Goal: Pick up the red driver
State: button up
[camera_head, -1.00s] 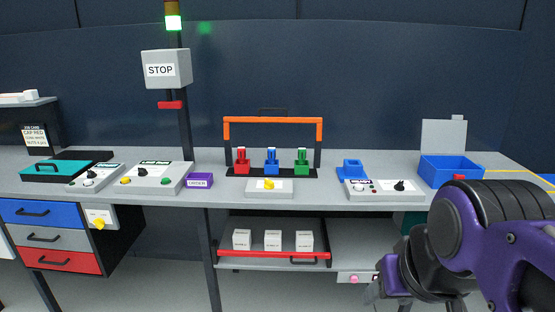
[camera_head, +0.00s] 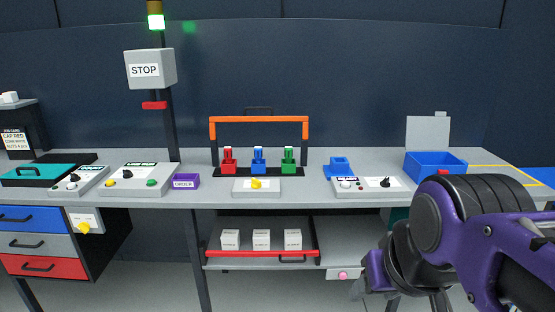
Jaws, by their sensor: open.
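The red driver (camera_head: 229,161) stands upright at the left of a black rack under an orange-barred frame (camera_head: 259,119) on the grey workbench. A blue driver (camera_head: 259,161) and a green driver (camera_head: 289,161) stand beside it to the right. My gripper (camera_head: 372,288) shows only in part at the lower right, dark and purple, in front of the bench and well away from the red driver. It is open, and I see nothing in it. Its fingertips are not clearly seen.
A grey box with a yellow knob (camera_head: 256,187) sits in front of the rack. A control box (camera_head: 370,186) and a blue bin (camera_head: 434,167) stand to the right. A STOP box (camera_head: 150,69) is on a post at the left. Below, a red-railed tray (camera_head: 262,256) holds white boxes.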

aim_at(228, 150)
jog(key=i+j, duration=0.8)
